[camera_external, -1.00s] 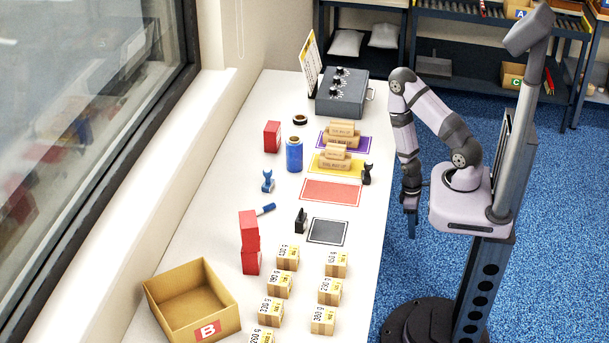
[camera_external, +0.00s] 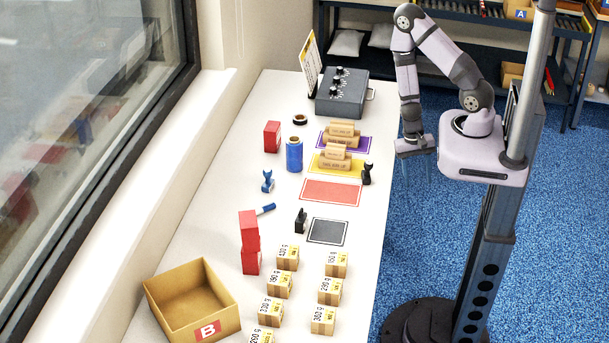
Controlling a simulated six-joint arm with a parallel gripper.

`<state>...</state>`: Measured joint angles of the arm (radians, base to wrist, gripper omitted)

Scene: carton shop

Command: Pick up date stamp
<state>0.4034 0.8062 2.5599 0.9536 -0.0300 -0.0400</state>
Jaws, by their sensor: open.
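Three small stamp-like objects stand on the white table (camera_external: 215,195): a blue one (camera_external: 267,182) left of the red mat, a black one (camera_external: 301,221) at the grey mat's left edge, and another black one (camera_external: 367,174) near the table's right edge. They are too small to tell which is the date stamp. My gripper (camera_external: 416,150) is open and empty, past the table's right edge above the blue floor. It is apart from all three, nearest to the right black one.
Tan pieces (camera_external: 340,133) lie on purple and yellow mats. A blue roll (camera_external: 294,155), red boxes (camera_external: 249,230) and a grey control box (camera_external: 342,94) stand on the table. Several small cartons (camera_external: 336,264) and open box B (camera_external: 190,300) fill the front. The red mat (camera_external: 331,192) is bare.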

